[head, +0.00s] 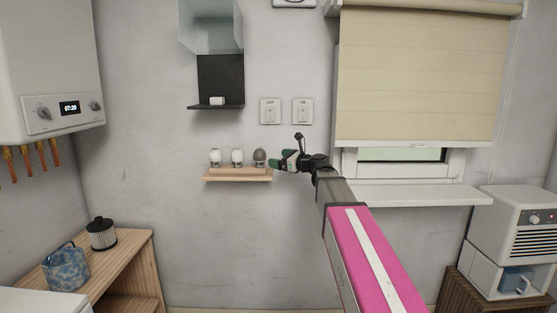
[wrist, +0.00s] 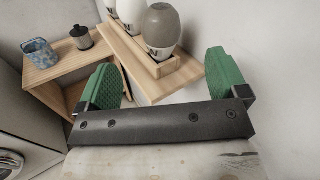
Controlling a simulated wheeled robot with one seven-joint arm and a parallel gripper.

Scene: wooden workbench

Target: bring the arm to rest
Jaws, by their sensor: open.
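My gripper (head: 277,163) is at the right end of a small wooden wall shelf in the head view, at the end of my outstretched pink arm (head: 365,255). In the wrist view my gripper (wrist: 165,80) shows two green fingers spread wide apart with nothing held between them. A grey-brown bulb-shaped item (head: 260,157) stands upright at the right end of the shelf (head: 237,178), close to the fingers. It also shows in the wrist view (wrist: 165,28), beyond the fingers and seated in the wooden holder. I cannot tell the exact gap to it.
Two white bulb-shaped items (head: 226,157) stand left of the grey one. A black shelf (head: 215,106) and wall switches (head: 286,111) are above. A window sill (head: 420,196) is right. A wooden bench (head: 120,262) with a blue container (head: 65,268) is lower left. The wall below the shelf is clear.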

